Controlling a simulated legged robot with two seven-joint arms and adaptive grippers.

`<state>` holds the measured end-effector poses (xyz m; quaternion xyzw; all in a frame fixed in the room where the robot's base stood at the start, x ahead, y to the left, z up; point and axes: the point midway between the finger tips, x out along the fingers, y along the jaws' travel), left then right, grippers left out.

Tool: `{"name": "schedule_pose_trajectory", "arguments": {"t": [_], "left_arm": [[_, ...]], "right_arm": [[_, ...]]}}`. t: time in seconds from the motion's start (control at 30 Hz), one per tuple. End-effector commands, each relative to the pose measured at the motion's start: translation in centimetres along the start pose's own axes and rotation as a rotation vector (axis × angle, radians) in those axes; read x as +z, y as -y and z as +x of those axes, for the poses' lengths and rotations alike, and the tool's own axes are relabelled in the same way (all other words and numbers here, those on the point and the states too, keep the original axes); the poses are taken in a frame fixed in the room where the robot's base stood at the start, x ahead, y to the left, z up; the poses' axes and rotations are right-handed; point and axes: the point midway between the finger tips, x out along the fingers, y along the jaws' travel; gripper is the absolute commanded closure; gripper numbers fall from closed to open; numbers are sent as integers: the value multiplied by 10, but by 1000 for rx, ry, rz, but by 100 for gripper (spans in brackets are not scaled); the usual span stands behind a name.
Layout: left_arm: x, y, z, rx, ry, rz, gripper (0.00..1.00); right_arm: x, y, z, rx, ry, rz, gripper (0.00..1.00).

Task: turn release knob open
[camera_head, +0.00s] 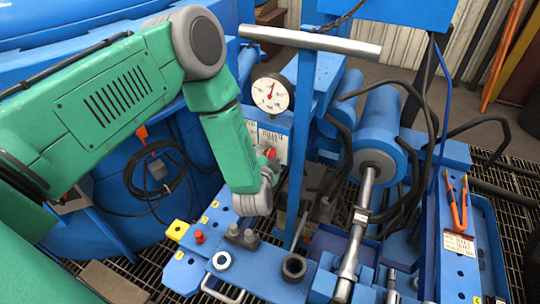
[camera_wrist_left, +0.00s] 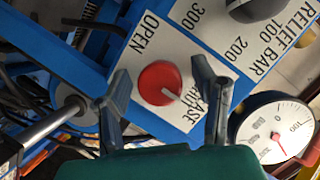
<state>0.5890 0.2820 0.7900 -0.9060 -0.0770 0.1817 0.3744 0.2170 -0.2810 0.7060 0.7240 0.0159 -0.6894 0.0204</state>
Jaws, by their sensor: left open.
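The release knob (camera_wrist_left: 159,83) is a round red knob on a white label plate in the left wrist view. Its white pointer mark points down right, towards the partly covered "...EASE" and "...UT" lettering; "OPEN" is printed above left. In the head view the red knob (camera_head: 270,153) shows just right of my left forearm. My left gripper (camera_wrist_left: 162,72) is open and empty, with one finger on each side of the knob. I cannot tell whether the fingers touch it. In the head view my wrist and forearm hide the fingers. My right gripper is not in view.
A dial gauge (camera_head: 271,93) stands just above the knob; it also shows in the left wrist view (camera_wrist_left: 276,132). A black knob (camera_wrist_left: 252,8) sits on the same panel. A long grey T-handle (camera_head: 310,41) crosses above my wrist.

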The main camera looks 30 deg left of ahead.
Motion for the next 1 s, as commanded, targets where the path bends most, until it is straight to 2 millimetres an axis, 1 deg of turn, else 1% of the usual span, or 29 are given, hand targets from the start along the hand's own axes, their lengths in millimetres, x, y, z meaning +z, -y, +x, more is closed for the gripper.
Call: {"name": "schedule_pose_trajectory", "arguments": {"t": [0.13,0.17,0.2,0.27,0.3,0.67,0.87,1.0], "left_arm": [[0,0,0,0,0,0,47],[0,0,0,0,0,0,51],[0,0,0,0,0,0,65],[0,0,0,0,0,0,86],[0,0,0,1,0,0,99],[1,-1,-1,15,1,-29,99],[1,0,-1,50,-1,-122,99],[2,0,-1,90,-4,-226,99]], "right_arm": [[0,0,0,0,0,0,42],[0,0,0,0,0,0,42],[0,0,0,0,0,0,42],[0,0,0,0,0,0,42],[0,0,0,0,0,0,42],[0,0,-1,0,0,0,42],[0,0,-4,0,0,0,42],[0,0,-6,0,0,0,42]]}}
